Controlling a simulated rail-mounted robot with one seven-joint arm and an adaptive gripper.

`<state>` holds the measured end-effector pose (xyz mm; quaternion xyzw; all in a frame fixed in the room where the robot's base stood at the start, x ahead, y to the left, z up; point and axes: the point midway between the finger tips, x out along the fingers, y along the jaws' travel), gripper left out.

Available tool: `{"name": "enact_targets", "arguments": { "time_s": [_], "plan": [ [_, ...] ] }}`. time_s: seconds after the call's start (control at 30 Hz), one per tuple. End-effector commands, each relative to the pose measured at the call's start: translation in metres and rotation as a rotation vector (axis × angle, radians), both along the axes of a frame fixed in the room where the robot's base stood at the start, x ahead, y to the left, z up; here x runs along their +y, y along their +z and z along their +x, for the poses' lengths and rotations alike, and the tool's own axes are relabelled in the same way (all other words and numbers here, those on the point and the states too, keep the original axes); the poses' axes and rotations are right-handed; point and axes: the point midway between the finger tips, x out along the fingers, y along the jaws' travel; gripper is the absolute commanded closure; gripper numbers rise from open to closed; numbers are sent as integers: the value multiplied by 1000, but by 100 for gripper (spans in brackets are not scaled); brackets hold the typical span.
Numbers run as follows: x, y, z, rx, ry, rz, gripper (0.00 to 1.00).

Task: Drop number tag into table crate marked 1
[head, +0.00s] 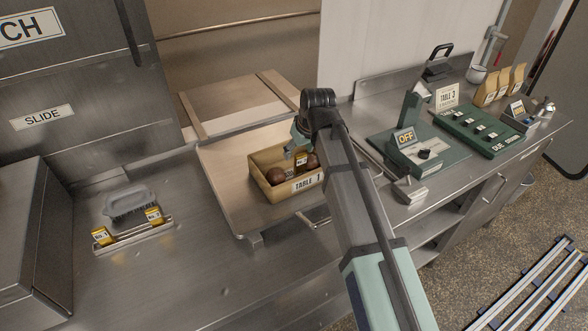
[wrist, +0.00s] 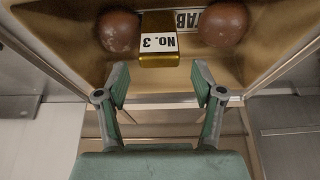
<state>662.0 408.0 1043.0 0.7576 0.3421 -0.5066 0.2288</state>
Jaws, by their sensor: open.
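The tan crate (head: 262,189) is labelled TABLE 1 and sits on a metal tray. My gripper (head: 299,146) is over the crate, partly hidden by my arm. In the wrist view my gripper (wrist: 160,88) is open, with nothing between its fingers. A yellow number tag (wrist: 160,47) reading No. 3 is in the crate, just beyond the fingertips, between two brown round loaves (wrist: 119,31). The tag (head: 301,160) also shows small in the head view. I cannot tell what the tag rests on.
A green device reading OFF (head: 404,137) and a green board (head: 478,134) are at right. Bare counter lies left of the tray (head: 232,206).

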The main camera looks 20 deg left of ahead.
Motion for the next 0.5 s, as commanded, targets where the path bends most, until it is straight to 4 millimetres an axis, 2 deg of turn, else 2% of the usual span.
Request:
{"name": "enact_targets", "arguments": {
  "time_s": [0.3,0.5],
  "plan": [
    [-17,54,-15,-3,0,2,32],
    [-26,84,-22,-3,0,2,32]
  ]
}}
